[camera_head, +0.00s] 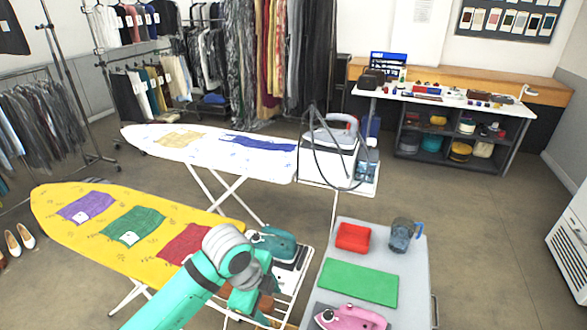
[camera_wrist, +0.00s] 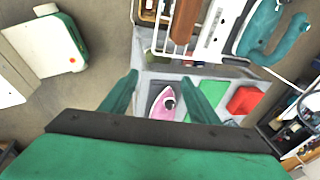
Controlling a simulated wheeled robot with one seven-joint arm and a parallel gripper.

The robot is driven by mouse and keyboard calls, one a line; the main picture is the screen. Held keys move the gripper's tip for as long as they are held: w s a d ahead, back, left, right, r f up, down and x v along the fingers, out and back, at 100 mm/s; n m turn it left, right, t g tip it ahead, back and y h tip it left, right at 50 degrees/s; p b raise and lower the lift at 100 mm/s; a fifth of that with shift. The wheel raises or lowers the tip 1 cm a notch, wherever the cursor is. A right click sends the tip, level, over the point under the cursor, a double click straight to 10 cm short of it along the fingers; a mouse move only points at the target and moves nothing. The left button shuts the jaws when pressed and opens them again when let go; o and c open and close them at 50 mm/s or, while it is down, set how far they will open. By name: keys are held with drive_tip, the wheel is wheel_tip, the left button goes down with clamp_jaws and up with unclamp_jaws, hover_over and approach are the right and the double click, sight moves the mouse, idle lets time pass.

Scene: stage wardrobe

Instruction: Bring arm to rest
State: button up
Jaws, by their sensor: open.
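My teal arm reaches up from the bottom of the head view, and its gripper end (camera_head: 250,298) is low in front of the right end of the yellow ironing board (camera_head: 60,203). In the wrist view my gripper (camera_wrist: 158,77) shows two green fingers spread apart with nothing between them. A pink iron (camera_wrist: 162,103) appears beyond the fingers, apart from them. In the head view that pink iron (camera_head: 350,318) rests on a grey cart top (camera_head: 415,290).
A teal iron (camera_head: 273,243) sits at the yellow board's end, close to my arm. A white ironing board (camera_head: 140,136) stands behind. Open floor (camera_head: 490,240) lies right.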

drive_tip(key=w+d+r+n+t+h, duration=0.2)
drive_tip(key=d+r+n+t+h, duration=0.15)
drive_tip(key=d, duration=0.45)
drive_tip(key=w+d+r+n+t+h, duration=0.2)
drive_tip(key=d+n+t, duration=0.25)
drive_tip(key=d, duration=0.35)
drive_tip(key=w+d+r+n+t+h, duration=0.3)
drive_tip(key=d+n+t, duration=0.1)
drive_tip(key=d, duration=0.4)
drive_tip(key=s+a+f+n+t+y, duration=0.1)
drive_tip(key=s+a+f+n+y, duration=0.45)
drive_tip(key=s+f, duration=0.3)
drive_tip(key=s+a+f+n+t+y, duration=0.2)
drive_tip(key=s+a+f+n+y, duration=0.3)
drive_tip(key=s+f, duration=0.4)
drive_tip(key=s+a, duration=0.3)
drive_tip(key=s, duration=0.7)
drive_tip(key=s+a+g, duration=0.1)
drive_tip(key=s+a, duration=0.3)
drive_tip(key=s, duration=0.7)
drive_tip(key=shift+s+a+f+m+g, duration=0.2)
drive_tip(key=shift+s+f+m+g, duration=0.1)
drive_tip(key=shift+m, duration=0.15)
